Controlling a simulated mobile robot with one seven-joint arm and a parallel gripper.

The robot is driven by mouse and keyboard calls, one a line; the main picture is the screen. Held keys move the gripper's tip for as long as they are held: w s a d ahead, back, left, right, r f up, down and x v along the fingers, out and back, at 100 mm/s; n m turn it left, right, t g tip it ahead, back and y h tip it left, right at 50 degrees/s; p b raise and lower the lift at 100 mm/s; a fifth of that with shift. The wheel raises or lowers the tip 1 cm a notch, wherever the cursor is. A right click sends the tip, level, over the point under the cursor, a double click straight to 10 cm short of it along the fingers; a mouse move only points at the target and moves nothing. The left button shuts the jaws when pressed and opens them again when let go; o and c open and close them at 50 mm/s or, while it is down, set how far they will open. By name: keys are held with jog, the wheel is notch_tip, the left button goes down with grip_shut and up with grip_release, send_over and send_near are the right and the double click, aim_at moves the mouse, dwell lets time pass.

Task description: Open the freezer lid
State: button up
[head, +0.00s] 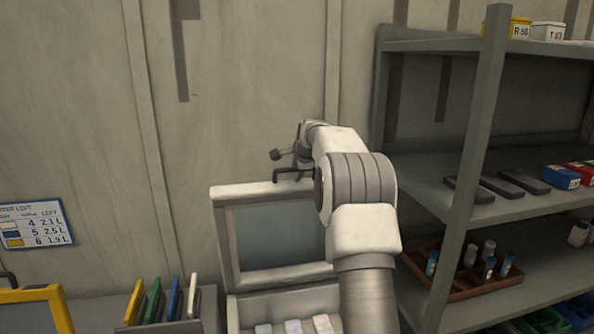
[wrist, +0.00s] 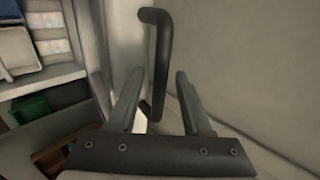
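The freezer lid (head: 222,235) stands raised, nearly upright, against the wall in the head view, its pale rim around a grey-blue inner panel. Its dark handle (head: 293,170) is at the top edge. Below, the freezer (head: 245,302) is uncovered and pale packs (head: 293,327) show inside. My gripper (head: 287,145) is just above the handle, partly hidden by my arm, which also covers the lid's right side. In the wrist view, my gripper (wrist: 159,73) has its fingers apart, and the handle (wrist: 158,50) appears between and beyond them; I see no grip on it.
A metal shelf rack (head: 470,150) stands close on the right, with a brown tray (head: 465,292) of small bottles. Left of the freezer, a holder (head: 160,327) carries several coloured panels. A yellow frame (head: 50,292) is at far left. The wall is close behind the lid.

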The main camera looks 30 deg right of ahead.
jog(key=b+v, duration=0.4)
jog(key=v, duration=1.3)
jog(key=shift+s, duration=0.2)
jog(key=shift+a+r, duration=0.1)
jog(key=shift+r, duration=0.05)
jog(key=s+a+f+n+g+y+b, duration=0.1)
jog(key=s+a+f+n, duration=0.2)
jog(key=s+a+n, duration=0.35)
jog(key=s+a+f+n+g+y+b, duration=0.1)
jog(key=s+a+f+n, duration=0.2)
jog(key=s+a, duration=0.65)
jog(key=s+a+f+n, duration=0.3)
jog(key=s+f+n, duration=0.2)
jog(key=s, duration=0.5)
jog(key=s+a+f+n+g+b, duration=0.1)
jog(key=s+a+f+n, duration=0.3)
jog(key=s+f, duration=0.6)
jog(key=shift+s+n+g, duration=0.3)
jog(key=shift+s+n, duration=0.15)
jog(key=shift+n, duration=0.7)
